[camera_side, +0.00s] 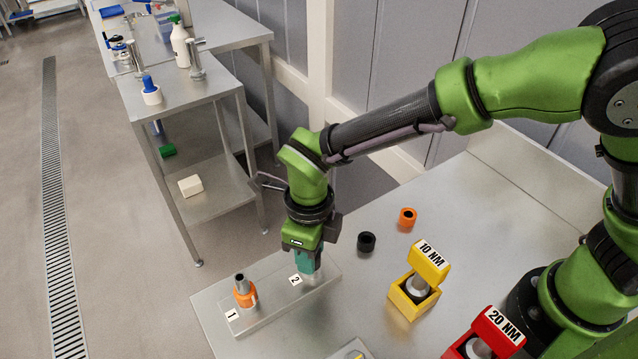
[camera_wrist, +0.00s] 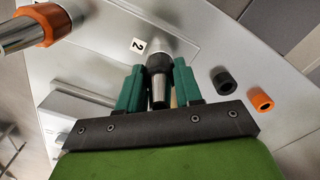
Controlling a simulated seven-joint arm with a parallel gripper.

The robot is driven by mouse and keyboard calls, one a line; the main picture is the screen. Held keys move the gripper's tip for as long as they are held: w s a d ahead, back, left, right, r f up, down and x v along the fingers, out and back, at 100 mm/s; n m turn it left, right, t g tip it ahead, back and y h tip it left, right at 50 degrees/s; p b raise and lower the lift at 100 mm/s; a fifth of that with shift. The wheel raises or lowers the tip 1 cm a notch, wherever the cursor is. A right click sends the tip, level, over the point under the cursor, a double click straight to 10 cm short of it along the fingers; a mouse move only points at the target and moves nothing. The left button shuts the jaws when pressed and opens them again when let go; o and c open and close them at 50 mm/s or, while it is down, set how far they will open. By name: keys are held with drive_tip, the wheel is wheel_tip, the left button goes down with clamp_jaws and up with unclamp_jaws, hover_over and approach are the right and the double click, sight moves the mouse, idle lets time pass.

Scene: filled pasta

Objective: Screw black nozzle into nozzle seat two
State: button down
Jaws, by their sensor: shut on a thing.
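My gripper (camera_side: 308,268) points down over the right end of the metal plate (camera_side: 262,312), beside the label "2". In the wrist view its teal fingers (camera_wrist: 158,88) are shut on the black nozzle (camera_wrist: 158,64), a dark tapered piece. The nozzle lines up with the silver nozzle seat two (camera_wrist: 157,45). A little of that seat shows under the fingers in the side view (camera_side: 316,277). I cannot tell how deep the nozzle sits. At the plate's other end, beside the label "1", an orange collar (camera_side: 245,296) stands with a grey tapered nozzle (camera_side: 240,281).
A black ring (camera_side: 366,242) and an orange ring (camera_side: 408,217) lie on the table behind. A yellow "10 NM" holder (camera_side: 414,302) and a red "20 NM" holder (camera_side: 462,351) stand to the right. Bare table lies between the plate and the yellow holder.

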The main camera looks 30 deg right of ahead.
drive_tip(key=shift+m, duration=1.5)
drive_tip(key=c, duration=0.7)
unclamp_jaws()
